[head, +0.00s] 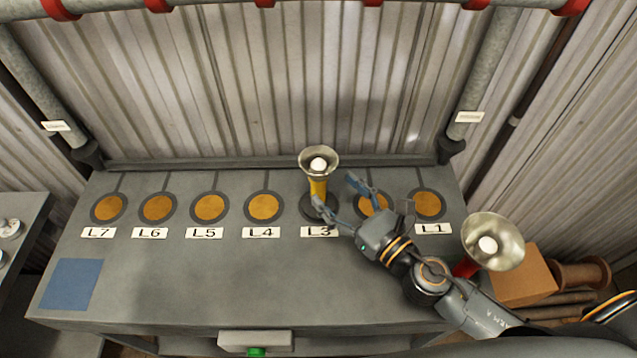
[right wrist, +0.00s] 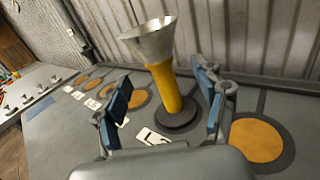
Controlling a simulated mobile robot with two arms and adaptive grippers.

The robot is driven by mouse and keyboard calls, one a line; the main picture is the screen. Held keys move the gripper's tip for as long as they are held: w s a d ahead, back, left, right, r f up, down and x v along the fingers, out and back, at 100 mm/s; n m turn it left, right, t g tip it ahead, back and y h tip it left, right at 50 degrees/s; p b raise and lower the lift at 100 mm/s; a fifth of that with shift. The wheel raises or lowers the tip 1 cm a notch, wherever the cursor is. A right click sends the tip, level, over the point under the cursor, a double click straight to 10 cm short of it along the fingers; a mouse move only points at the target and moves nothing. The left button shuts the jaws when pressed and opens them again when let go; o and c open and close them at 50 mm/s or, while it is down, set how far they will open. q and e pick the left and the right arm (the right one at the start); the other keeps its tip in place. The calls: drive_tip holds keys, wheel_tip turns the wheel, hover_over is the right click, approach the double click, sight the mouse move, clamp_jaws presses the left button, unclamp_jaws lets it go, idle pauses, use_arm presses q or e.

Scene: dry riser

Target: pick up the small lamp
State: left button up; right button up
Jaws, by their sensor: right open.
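A small lamp (head: 318,185) with a yellow body and a flared metal head stands upright on the round spot labelled L3 on the grey bench. It also shows in the right wrist view (right wrist: 165,85), on a dark round base. My right gripper (head: 338,196) is open, its fingers to either side of the lamp in the right wrist view (right wrist: 165,108), with gaps on both sides. A second, larger-looking lamp (head: 492,243) with a red body and flared metal head is at the right, partly hidden behind my right arm. My left gripper is not in view.
The grey bench (head: 240,290) carries a row of orange discs (head: 210,207) with labels L1 to L7. A blue square (head: 75,284) lies at its left front. Corrugated wall (head: 250,90) and pipes stand behind. A brown box (head: 522,275) is at the right.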

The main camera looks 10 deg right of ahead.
sight(319, 174)
drive_tip(key=p+x, duration=0.1)
drive_tip(key=x, duration=0.1)
drive_tip(key=p+x, duration=0.1)
drive_tip(key=x, duration=0.2)
drive_tip(key=shift+w+a+r, duration=0.15)
drive_tip(key=shift+w+r, duration=0.05)
drive_tip(key=shift+w, duration=0.05)
drive_tip(key=shift+w+a+f, duration=0.1)
drive_tip(key=shift+w+a, duration=0.05)
drive_tip(key=shift+w, duration=0.05)
drive_tip(key=shift+s, duration=0.1)
drive_tip(key=shift+c, duration=0.6)
clamp_jaws()
